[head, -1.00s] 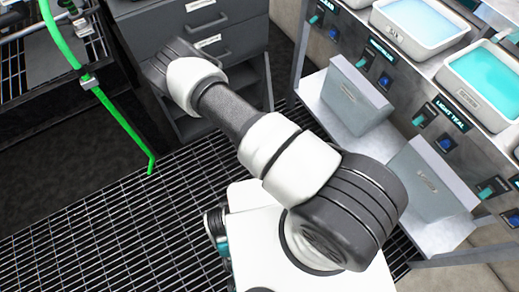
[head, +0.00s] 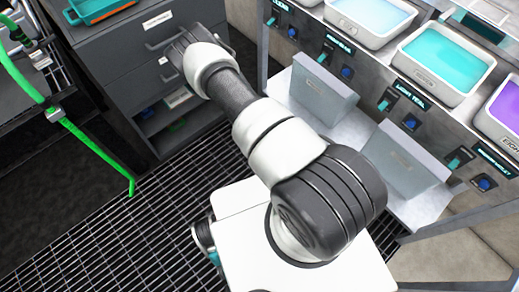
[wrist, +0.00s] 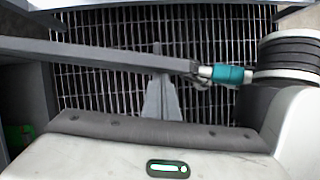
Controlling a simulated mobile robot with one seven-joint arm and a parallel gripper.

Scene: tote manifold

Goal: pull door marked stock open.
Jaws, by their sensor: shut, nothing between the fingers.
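The dark grey cabinet (head: 97,47) stands at the upper left in the head view, with handles and small white labels that I cannot read. In the head view my wrist hides the fingers.
A rack at the right holds trays of liquid, including a teal one (head: 447,60), above switches and grey bins (head: 322,88). A green hose (head: 95,147) hangs at the left. The grated floor (head: 95,235) is clear in front of the cabinet.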

